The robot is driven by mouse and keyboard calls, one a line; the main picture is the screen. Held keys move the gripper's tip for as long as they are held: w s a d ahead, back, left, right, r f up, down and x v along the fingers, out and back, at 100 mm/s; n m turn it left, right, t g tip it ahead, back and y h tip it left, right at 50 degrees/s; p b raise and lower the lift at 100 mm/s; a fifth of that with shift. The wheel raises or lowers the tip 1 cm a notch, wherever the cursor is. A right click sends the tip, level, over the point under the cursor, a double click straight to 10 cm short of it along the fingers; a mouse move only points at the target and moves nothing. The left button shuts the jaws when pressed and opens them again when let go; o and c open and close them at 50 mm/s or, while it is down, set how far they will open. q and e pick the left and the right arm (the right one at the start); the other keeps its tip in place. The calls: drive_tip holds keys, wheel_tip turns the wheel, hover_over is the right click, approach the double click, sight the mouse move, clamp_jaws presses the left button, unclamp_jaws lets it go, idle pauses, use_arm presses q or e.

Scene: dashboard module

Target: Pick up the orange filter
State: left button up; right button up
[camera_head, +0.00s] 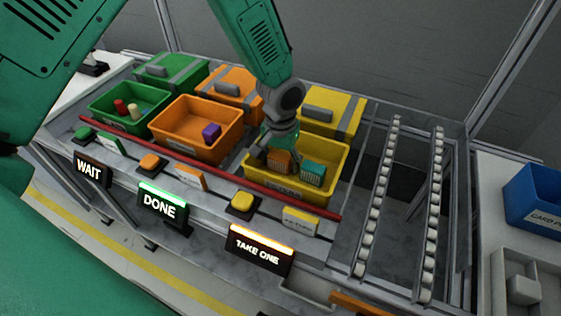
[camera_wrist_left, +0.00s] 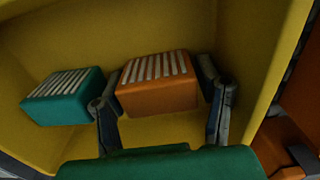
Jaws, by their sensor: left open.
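The orange filter (camera_head: 280,163) lies in the yellow bin (camera_head: 335,160), beside a teal filter (camera_head: 313,174). In the left wrist view the orange filter (camera_wrist_left: 158,85) has pale ribs on top and sits between the two fingers of my left gripper (camera_wrist_left: 160,98). The gripper is open, with one finger on each side of the filter. The left finger stands in the gap between the orange filter and the teal filter (camera_wrist_left: 64,97). In the head view my left gripper (camera_head: 272,152) reaches down into the bin and partly hides the orange filter. My right gripper is not in view.
An orange bin (camera_head: 188,143) with a purple block and a green bin (camera_head: 97,103) with small parts stand to the left. Lidded boxes stand behind. A red rail (camera_head: 215,176) runs along the front. Roller tracks (camera_head: 377,205) lie to the right.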

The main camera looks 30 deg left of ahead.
use_arm(q)
drive_tip(key=c, duration=0.8)
drive_tip(key=shift+r, duration=0.1)
